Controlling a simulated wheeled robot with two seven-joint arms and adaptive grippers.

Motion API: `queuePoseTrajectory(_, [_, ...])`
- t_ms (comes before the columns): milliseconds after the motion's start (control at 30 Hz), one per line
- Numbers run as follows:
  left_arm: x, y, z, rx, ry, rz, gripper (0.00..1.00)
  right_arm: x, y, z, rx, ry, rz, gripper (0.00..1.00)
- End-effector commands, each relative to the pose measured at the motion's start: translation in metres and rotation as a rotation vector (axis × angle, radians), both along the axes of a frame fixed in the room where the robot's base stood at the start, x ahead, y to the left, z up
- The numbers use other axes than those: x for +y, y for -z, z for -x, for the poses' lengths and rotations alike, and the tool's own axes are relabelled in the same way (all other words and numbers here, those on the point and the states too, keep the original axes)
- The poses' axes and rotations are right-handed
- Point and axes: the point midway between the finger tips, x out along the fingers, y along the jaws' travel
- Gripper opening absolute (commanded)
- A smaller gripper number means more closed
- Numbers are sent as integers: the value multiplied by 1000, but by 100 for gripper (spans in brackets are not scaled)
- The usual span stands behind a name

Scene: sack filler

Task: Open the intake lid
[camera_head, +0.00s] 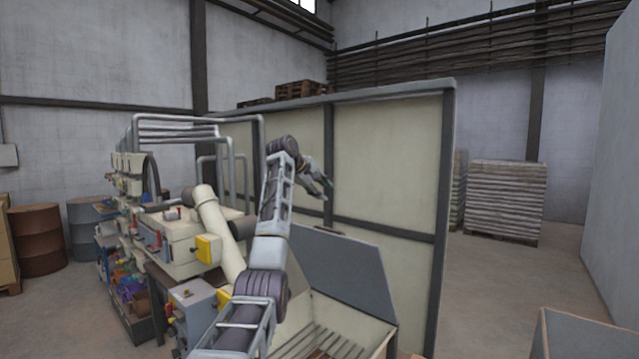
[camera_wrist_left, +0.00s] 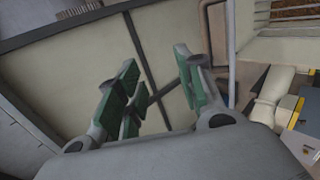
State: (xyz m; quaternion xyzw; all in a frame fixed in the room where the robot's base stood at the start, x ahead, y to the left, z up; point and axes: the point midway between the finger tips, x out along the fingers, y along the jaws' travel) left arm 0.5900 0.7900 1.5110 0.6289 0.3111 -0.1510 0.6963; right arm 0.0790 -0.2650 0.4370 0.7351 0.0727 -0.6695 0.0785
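The intake lid (camera_head: 345,270) is a flat grey panel in the head view. It stands raised and tilted back at the far side of the cream intake box (camera_head: 376,334), whose slatted opening shows below it. My left gripper (camera_head: 326,188) is above the lid, apart from it, in front of the cream partition. In the left wrist view its green-padded fingers (camera_wrist_left: 157,65) are spread with nothing between them. The lower part of the box is cut off by the frame, and my left arm covers its left side. My right gripper is not in view.
A tall cream partition (camera_head: 385,165) with dark posts stands behind the lid. The filler machine (camera_head: 185,240), with pipes and yellow boxes, stands close on the left. A grey bin (camera_head: 580,338) is at the lower right. Open floor (camera_head: 500,290) lies right of the partition.

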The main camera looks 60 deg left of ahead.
Motion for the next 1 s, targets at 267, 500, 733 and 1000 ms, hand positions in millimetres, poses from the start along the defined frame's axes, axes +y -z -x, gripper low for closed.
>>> queuePoseTrajectory(267, [-1,-12,3,0,0,-1,37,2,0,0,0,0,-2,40])
queuePoseTrajectory(500, [-2,-22,6,-1,-1,-1,37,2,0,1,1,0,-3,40])
queuePoseTrajectory(733, [-2,-27,8,0,0,0,37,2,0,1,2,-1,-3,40])
queuePoseTrajectory(1000, [-2,-28,8,0,-1,-1,37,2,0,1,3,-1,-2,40])
